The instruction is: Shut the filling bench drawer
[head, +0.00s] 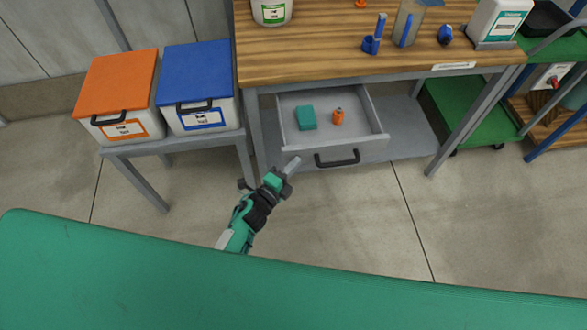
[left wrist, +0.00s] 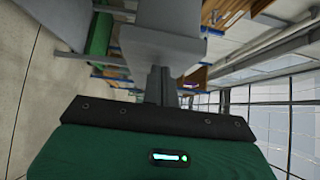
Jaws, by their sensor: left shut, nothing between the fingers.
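The filling bench drawer (head: 352,150) stands pulled out under the wooden bench top in the head view. Its grey front faces me and carries a dark bar handle (head: 337,159). A teal box (head: 306,118) and a small orange bottle (head: 338,116) are inside it. My left gripper (head: 292,164) is shut and empty, near the left end of the drawer front and left of the handle. I cannot tell whether it touches the front. My right gripper is not in view.
The wooden bench (head: 330,50) holds a white tub, blue items and a white jug. An orange-lidded bin (head: 118,85) and a blue-lidded bin (head: 197,75) stand on a low stand at the left. A green cart (head: 470,110) is at the right. Floor before the drawer is clear.

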